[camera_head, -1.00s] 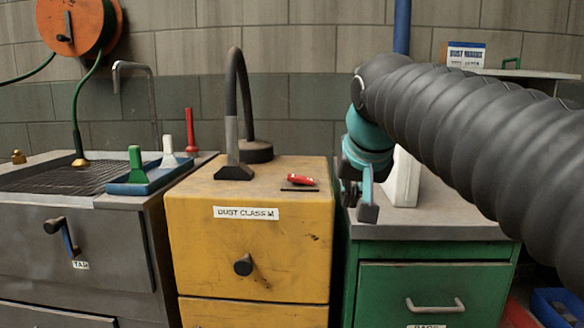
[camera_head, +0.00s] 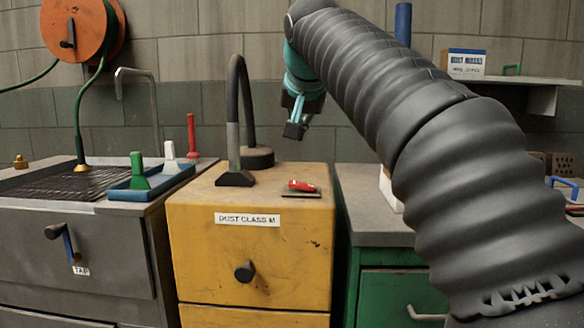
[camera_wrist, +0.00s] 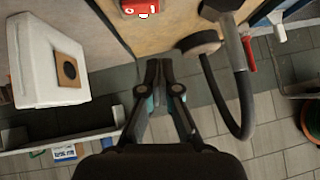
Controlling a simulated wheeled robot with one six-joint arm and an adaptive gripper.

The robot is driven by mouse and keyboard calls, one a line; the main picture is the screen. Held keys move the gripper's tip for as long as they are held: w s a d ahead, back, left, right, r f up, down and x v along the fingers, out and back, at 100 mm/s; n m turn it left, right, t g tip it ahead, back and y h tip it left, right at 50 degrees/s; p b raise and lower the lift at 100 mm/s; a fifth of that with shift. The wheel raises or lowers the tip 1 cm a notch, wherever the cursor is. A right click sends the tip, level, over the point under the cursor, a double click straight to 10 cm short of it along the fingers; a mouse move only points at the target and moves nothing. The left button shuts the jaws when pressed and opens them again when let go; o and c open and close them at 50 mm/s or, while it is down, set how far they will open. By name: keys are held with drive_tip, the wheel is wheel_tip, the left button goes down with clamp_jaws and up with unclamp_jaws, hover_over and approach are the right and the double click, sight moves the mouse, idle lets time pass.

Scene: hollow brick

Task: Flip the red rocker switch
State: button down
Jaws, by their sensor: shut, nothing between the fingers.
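The red rocker switch (camera_head: 302,186) sits on a dark plate on top of the yellow cabinet (camera_head: 205,243), near its right edge. In the wrist view the red switch (camera_wrist: 141,8) shows at the top edge, partly cut off, with white marks on its face. My gripper (camera_head: 295,131) is in the air above and behind the switch, apart from it. In the wrist view my gripper (camera_wrist: 158,64) has its fingers together, with nothing between them.
A black hose (camera_head: 236,80) with a nozzle rises from the yellow cabinet left of the switch. A green cabinet (camera_head: 385,283) stands to the right, with a white block (camera_wrist: 45,65) on top. A blue tray (camera_head: 160,185) with brushes lies at left. A wall shelf (camera_head: 540,80) is at right.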

drive_tip(key=b, duration=0.1)
hover_over(302, 186)
drive_tip(key=s+a, duration=0.2)
wheel_tip(302, 186, down, 6)
drive_tip(key=f, duration=0.1)
drive_tip(key=shift+w+a+f+b, duration=0.1)
drive_tip(key=shift+w+f+b, duration=0.15)
drive_tip(key=shift+f, duration=0.25)
drive_tip(key=shift+w+f+b, duration=0.2)
drive_tip(key=shift+f+b, duration=0.05)
drive_tip(key=shift+f, duration=0.25)
drive_tip(key=shift+a+f, duration=0.2)
drive_tip(key=shift+f, duration=0.75)
